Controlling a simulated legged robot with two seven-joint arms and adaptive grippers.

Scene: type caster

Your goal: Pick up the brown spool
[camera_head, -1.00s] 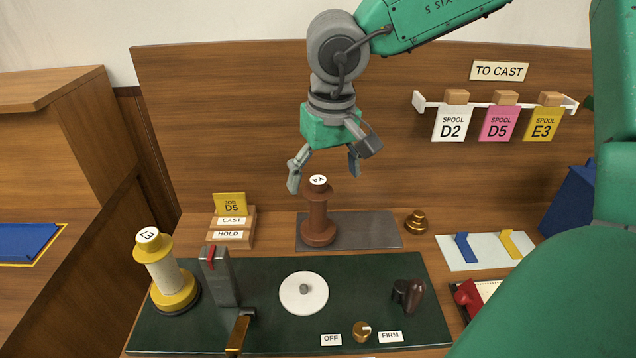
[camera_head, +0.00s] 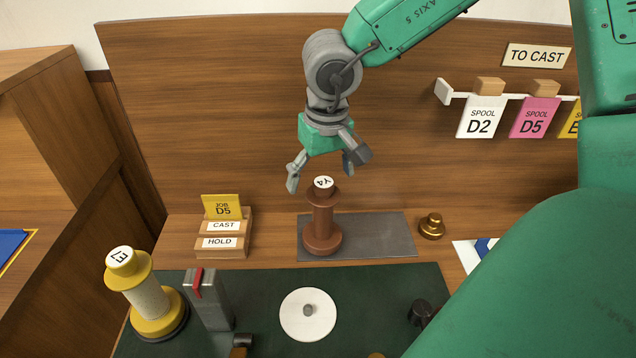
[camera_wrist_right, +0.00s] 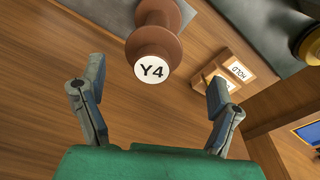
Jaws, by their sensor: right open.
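The brown spool (camera_head: 322,222) stands upright on a dark grey mat (camera_head: 385,236) at the back of the bench, with a white cap marked Y4. My right gripper (camera_head: 321,181) is open and empty, its fingertips just above and around the level of the spool's top in the head view. In the right wrist view the spool (camera_wrist_right: 153,45) shows at top centre, beyond and between the two spread fingers (camera_wrist_right: 157,88); neither finger appears to touch it. My left gripper is not in view.
A yellow spool (camera_head: 146,295) marked E7 and a grey post (camera_head: 209,300) stand front left. A job card holder (camera_head: 223,240) is left of the mat, a brass knob (camera_head: 432,226) right. A white disc (camera_head: 308,315) lies on the green panel. The wooden back wall (camera_head: 220,110) rises behind.

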